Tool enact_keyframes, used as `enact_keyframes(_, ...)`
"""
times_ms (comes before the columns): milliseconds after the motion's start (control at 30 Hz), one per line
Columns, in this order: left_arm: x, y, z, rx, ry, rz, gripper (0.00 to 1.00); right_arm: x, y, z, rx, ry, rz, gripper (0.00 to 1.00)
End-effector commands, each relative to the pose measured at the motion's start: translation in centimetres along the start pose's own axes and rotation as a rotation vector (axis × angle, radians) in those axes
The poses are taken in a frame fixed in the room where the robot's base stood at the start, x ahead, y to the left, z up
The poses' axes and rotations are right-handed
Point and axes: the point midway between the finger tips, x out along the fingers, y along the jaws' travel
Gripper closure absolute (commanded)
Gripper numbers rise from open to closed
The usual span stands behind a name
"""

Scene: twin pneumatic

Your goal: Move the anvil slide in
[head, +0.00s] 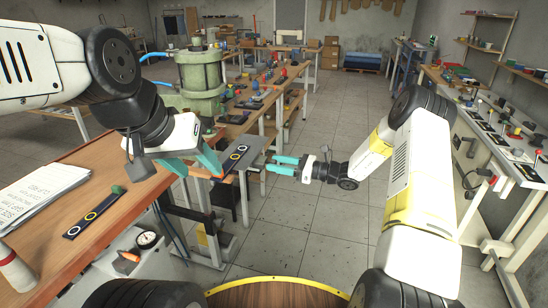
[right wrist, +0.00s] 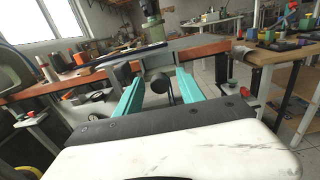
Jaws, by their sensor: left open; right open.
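A green pneumatic machine (head: 202,80) with blue hoses stands at the bench's far edge; its green column (right wrist: 153,25) shows in the right wrist view. A grey plate (head: 241,154) with a dark ringed strip on it sticks out at the bench's right end. I cannot tell for sure which part is the anvil slide. A dark round knob (right wrist: 162,84) shows between my right fingers, apparently beyond them and not gripped. My right gripper (head: 272,163) is open and empty, right of the plate. My left gripper (head: 203,170) is open, left of the plate, above the bench edge.
The wooden bench (head: 140,215) holds a notepad (head: 42,192), a dark strip with rings (head: 95,211) and a white bottle (head: 15,268). A gauge (head: 148,239) sits at its front. Another workbench (head: 500,130) stands at right. The floor (head: 310,215) between is clear.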

Motion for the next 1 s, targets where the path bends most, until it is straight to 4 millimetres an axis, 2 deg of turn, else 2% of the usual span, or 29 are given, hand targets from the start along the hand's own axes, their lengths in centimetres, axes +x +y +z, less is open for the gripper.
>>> enact_keyframes(133, 0.00, 0.00, 0.00, 0.000, 0.000, 0.000, 0.48, 1.13, -0.01, 0.00, 0.000, 0.001, 0.000, 0.54)
enact_keyframes(400, 0.00, 0.00, 0.00, 0.000, 0.000, 0.000, 0.48, 1.29, -0.01, 0.01, 0.000, 0.001, -0.001, 0.54)
enact_keyframes(467, 0.00, 0.00, 0.00, 0.000, 0.000, 0.000, 0.48, 1.29, 0.00, 0.01, 0.000, 0.001, 0.000, 0.64)
enact_keyframes(633, 0.00, 0.00, 0.00, 0.000, 0.000, 0.000, 0.48, 1.28, 0.00, 0.01, 0.000, 0.001, 0.000, 0.97)
enact_keyframes(667, 0.00, 0.00, 0.00, 0.000, 0.000, 0.000, 0.48, 1.28, 0.00, 0.01, 0.000, 0.001, 0.000, 1.00)
enact_keyframes(1000, 0.00, 0.00, 0.00, 0.000, 0.000, 0.000, 0.48, 1.27, -0.01, 0.01, -0.001, 0.001, -0.001, 1.00)
